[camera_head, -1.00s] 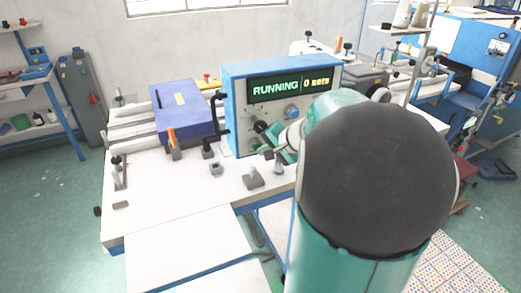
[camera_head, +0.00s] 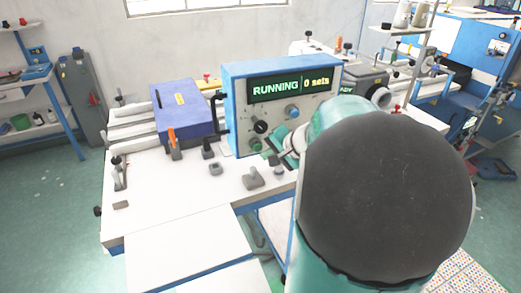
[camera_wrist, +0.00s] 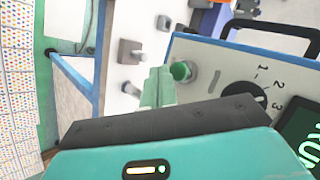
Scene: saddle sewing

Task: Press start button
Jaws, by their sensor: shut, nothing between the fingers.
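The blue control box (camera_head: 232,112) stands on the white table, and its display (camera_head: 290,86) reads "RUNNING" and "0 sets". A green button (camera_head: 256,145) is low on its front panel, below a black knob (camera_head: 261,127). In the wrist view the green button (camera_wrist: 181,71) sits in a pale collar, beside the numbered black dial (camera_wrist: 258,96). My gripper (camera_wrist: 159,76) is shut and empty, its teal fingertips just left of the button. I cannot tell whether there is a small gap. In the head view my arm hides most of the gripper.
A purple-blue box (camera_head: 184,108) with an orange-handled clamp (camera_head: 173,140) stands left of the control box. Small grey fixtures (camera_head: 252,178) stand on the table in front of the panel.

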